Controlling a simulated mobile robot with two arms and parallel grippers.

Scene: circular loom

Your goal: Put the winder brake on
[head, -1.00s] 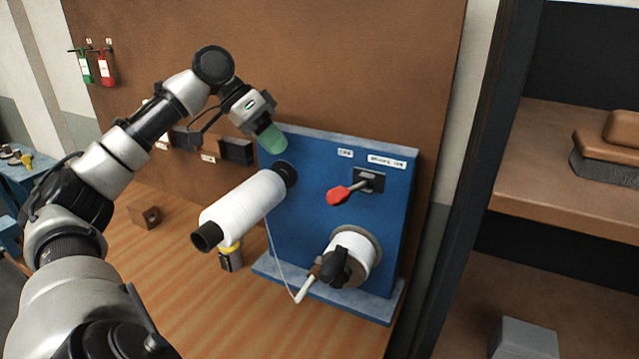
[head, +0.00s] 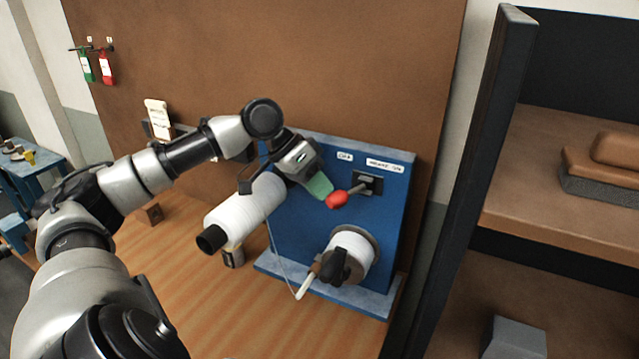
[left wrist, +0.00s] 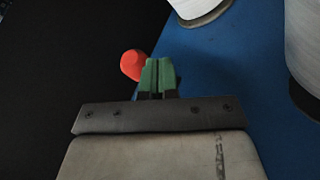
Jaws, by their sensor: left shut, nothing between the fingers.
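The winder brake lever has a red knob (head: 337,200) on a short metal arm, which comes out of a black slotted plate (head: 368,183) on the blue panel (head: 300,232). The lever points left and slightly down. My left gripper (head: 321,188), with green fingers, is shut and empty, its tips right beside the knob's left side. In the left wrist view the red knob (left wrist: 133,65) shows just left of the closed green fingertips (left wrist: 158,75). I cannot tell whether they touch it. My right gripper is not in view.
A white yarn spool (head: 245,212) sticks out from the panel below my left arm. A smaller white winder drum (head: 351,252) with a crank handle (head: 306,284) sits below the lever. A dark shelf frame (head: 470,190) stands to the right. The table front (head: 270,325) is clear.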

